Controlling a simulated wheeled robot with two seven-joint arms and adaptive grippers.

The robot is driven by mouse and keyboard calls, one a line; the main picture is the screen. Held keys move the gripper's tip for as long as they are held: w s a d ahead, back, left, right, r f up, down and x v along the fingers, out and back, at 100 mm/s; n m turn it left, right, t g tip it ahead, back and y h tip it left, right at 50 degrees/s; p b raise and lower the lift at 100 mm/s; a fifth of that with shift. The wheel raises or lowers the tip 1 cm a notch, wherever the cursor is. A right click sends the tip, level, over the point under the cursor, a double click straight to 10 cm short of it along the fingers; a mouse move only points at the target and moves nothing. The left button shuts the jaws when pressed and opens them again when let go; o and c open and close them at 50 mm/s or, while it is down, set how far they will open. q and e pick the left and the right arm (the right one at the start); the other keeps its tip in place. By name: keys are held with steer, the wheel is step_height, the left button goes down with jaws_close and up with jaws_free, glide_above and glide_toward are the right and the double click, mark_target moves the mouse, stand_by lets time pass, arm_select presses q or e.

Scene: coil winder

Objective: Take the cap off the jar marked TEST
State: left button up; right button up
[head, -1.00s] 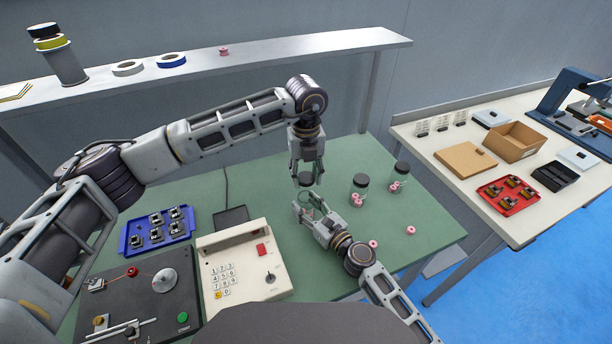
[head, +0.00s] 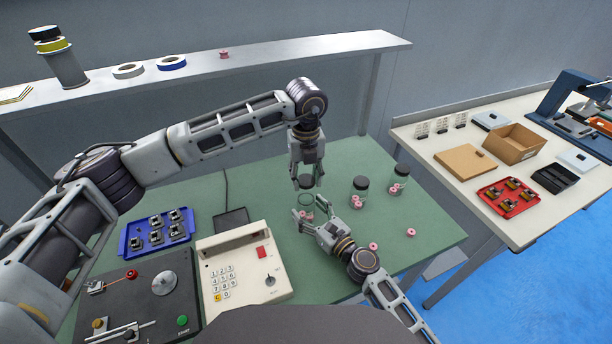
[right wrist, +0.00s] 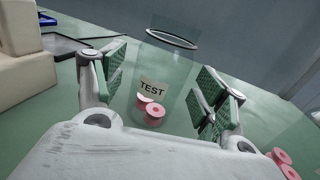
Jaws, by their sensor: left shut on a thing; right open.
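The jar marked TEST (right wrist: 142,120) stands upright on the green table, clear, with pink spools inside at its bottom. Its bare round rim shows in the right wrist view with no cap on it. The same jar (head: 306,201) shows in the head view. My left gripper (head: 306,178) is shut on the dark cap (head: 306,183), held just above the jar. My right gripper (head: 311,217) is open, in front of the jar; in the right wrist view its fingers (right wrist: 163,84) stand apart on either side of the jar, with gaps.
Two more jars with dark caps, a nearer one (head: 360,186) and a farther one (head: 401,173), stand to the right. Loose pink spools (head: 411,232) lie on the table. A keypad box (head: 243,264) and a blue tray (head: 127,240) are to the left. A shelf (head: 300,50) runs behind.

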steer(key=shift+v, duration=5.4)
steer(key=shift+s, duration=0.1)
